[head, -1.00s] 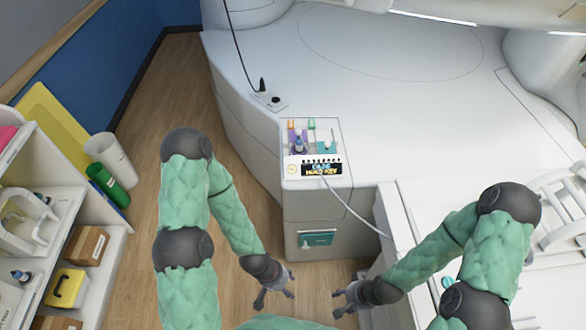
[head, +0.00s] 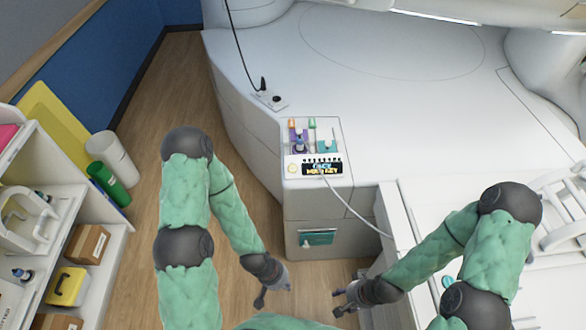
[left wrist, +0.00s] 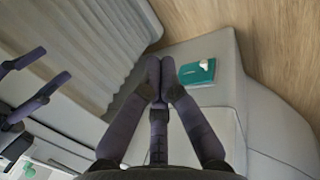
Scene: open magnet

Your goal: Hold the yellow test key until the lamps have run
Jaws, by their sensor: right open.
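A small round pale-yellow key (head: 292,169) is on the front left of the control panel (head: 334,151), left of a dark display (head: 322,169) with yellowish lettering that seems to include "KEY". A row of small dark dots, perhaps the lamps (head: 322,160), runs above the display; none looks clearly lit. My left gripper (head: 261,302) is low in front of the pedestal, well away from the key. Its fingertips meet with nothing between them in the left wrist view (left wrist: 160,64). My right gripper (head: 336,301) is open and empty, also low. The key is not visible in the left wrist view.
A grey cable (head: 357,212) runs from the panel to the right. Wooden floor (head: 160,95) is clear between.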

